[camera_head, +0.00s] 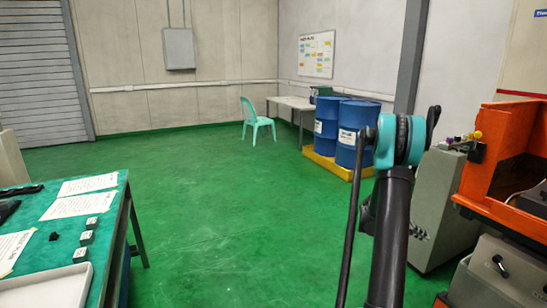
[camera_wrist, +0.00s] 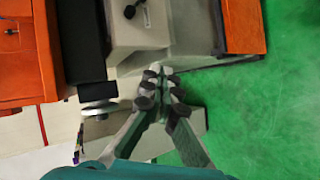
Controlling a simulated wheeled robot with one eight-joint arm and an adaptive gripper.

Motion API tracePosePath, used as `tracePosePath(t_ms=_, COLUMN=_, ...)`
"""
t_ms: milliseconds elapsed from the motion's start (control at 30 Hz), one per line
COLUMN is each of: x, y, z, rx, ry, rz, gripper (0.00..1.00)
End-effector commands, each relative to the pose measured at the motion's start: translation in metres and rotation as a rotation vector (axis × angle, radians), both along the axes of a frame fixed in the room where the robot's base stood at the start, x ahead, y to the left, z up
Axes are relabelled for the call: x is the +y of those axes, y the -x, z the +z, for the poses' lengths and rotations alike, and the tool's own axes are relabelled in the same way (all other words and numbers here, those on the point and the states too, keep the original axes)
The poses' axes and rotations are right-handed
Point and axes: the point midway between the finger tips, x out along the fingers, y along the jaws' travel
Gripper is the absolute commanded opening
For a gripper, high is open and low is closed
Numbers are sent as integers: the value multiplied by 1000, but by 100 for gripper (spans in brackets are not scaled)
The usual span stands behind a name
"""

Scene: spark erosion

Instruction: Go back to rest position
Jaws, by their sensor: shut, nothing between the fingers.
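My gripper (camera_wrist: 158,70) shows in the wrist view, its two fingers coming together at the tips, shut and empty. It is in the air in front of a grey machine body (camera_wrist: 140,22) and above the green floor. It touches nothing that I can see. In the head view my arm rises at the right of the picture, and my gripper itself is not visible there.
An orange machine (camera_head: 510,150) and a grey cabinet (camera_head: 436,205) stand close at right. A teal-topped table (camera_head: 105,205) with papers, small blocks and a white tray (camera_head: 45,290) is at left. Blue drums (camera_head: 355,130) and a chair (camera_head: 257,121) stand farther back. The middle floor (camera_head: 230,210) is clear.

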Motion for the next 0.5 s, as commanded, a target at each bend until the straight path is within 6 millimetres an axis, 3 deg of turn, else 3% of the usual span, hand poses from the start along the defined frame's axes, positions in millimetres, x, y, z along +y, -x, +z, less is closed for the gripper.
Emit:
tracePosePath(t_ms=33, x=18, y=3, z=8, rx=-18, ry=-37, rz=23, gripper=0)
tracePosePath(t_ms=267, x=97, y=22, z=29, rx=-106, ry=-215, rz=115, gripper=0)
tracePosePath(t_ms=500, x=182, y=58, z=41, rx=-188, ry=-406, rz=206, gripper=0)
